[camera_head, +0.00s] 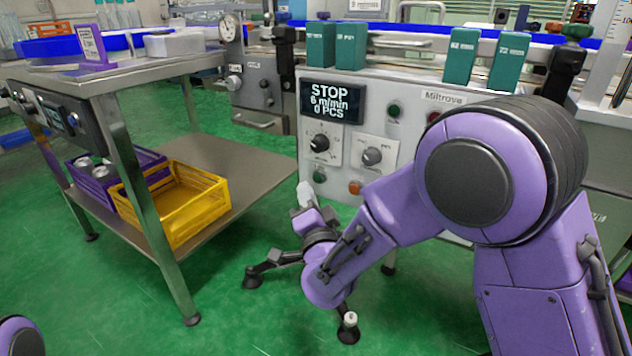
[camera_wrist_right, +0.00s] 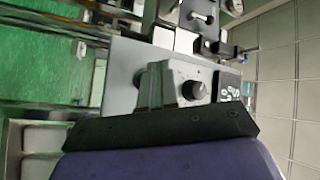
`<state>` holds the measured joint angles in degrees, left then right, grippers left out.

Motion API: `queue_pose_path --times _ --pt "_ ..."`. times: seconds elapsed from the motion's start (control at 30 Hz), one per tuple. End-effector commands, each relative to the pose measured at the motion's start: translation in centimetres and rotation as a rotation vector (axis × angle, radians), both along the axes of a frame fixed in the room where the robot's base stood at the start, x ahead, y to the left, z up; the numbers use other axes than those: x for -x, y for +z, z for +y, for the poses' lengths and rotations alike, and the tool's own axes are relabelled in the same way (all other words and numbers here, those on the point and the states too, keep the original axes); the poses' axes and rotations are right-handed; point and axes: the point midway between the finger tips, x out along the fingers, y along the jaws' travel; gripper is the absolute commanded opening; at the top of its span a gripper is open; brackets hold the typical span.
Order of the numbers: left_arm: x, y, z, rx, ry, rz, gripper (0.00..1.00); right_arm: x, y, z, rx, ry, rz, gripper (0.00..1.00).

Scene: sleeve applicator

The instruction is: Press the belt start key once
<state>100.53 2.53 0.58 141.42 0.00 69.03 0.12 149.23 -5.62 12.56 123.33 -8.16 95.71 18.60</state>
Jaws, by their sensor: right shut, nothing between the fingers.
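The control panel (camera_head: 410,160) stands upright on the machine's front. Its display (camera_head: 333,105) reads STOP, 6 m/min, 0 PCS. A round green key (camera_head: 319,175) sits low on the panel, left of an orange key (camera_head: 355,187). Another green key (camera_head: 393,110) sits higher up, near a red one (camera_head: 433,117). I cannot read which is belt start. My right gripper (camera_head: 305,194) is shut and empty, its pale tip just below and left of the low green key; contact cannot be told. In the right wrist view the shut fingers (camera_wrist_right: 160,85) overlap the panel beside a knob (camera_wrist_right: 195,90), hiding the low keys.
Two knobs, one black (camera_head: 320,143) and one grey (camera_head: 371,156), stick out above the low keys. A steel cart (camera_head: 250,160) with a yellow crate (camera_head: 185,222) and a purple crate (camera_head: 80,175) stands left.

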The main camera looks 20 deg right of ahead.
Motion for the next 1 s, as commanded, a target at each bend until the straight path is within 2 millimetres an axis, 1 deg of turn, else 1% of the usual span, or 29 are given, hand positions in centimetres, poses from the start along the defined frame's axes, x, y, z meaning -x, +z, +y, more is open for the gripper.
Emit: queue_pose_path --times 0.1,0.23,1.0 --pt "0.00 0.00 0.00 0.000 0.000 0.000 0.00 -0.60 -0.02 -0.77 0.001 0.001 0.001 0.00" --pt "0.00 0.00 0.00 0.000 0.000 0.000 0.00 -0.85 -0.02 -1.11 0.001 0.001 0.001 0.00" --pt "-0.02 -0.01 0.00 0.000 0.000 0.000 0.00 -0.87 -0.01 -1.11 0.002 0.000 0.001 0.00"
